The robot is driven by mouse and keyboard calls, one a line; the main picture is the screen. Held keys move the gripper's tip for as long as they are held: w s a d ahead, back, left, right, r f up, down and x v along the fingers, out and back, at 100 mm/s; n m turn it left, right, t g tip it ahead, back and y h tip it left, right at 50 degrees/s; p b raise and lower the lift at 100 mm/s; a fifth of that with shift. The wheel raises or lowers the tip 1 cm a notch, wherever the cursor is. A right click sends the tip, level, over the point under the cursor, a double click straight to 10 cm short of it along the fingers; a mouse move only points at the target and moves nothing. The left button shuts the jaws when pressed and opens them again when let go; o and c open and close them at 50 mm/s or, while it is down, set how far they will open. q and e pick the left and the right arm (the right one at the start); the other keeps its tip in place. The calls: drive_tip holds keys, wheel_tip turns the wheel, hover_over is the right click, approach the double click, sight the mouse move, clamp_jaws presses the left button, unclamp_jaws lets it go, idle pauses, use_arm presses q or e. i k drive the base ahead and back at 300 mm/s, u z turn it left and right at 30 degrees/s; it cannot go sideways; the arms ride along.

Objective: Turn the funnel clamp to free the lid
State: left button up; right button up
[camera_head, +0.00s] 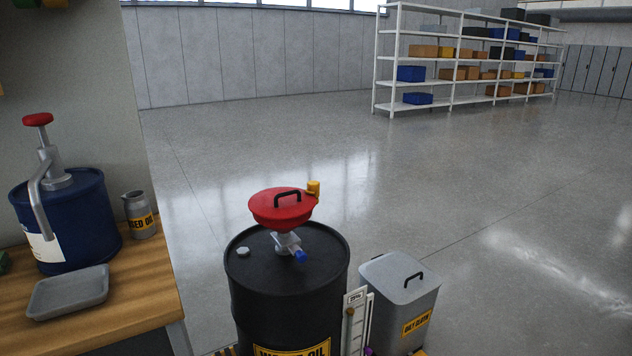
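A red funnel (282,220) stands upright on top of a black drum (287,285) in the lower middle of the head view. Its red lid (265,202) is down and carries a black handle (288,196). A yellow part (314,187), which looks like the clamp, sits at the right rim of the funnel. Its exact turn is too small to tell. Under the funnel is a grey fitting with a blue knob (301,256). Neither of my grippers is in view.
A grey bin (388,310) with a handled lid stands right of the drum, beside a white gauge (355,315). A wooden bench (135,300) at left holds a blue pump drum (80,215), a jug (139,217) and a grey tray (68,292). Open floor lies behind.

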sight(313, 187)
drive_tip(key=z, duration=1.3)
drive_tip(key=i, duration=2.65)
drive_tip(key=u, duration=3.95)
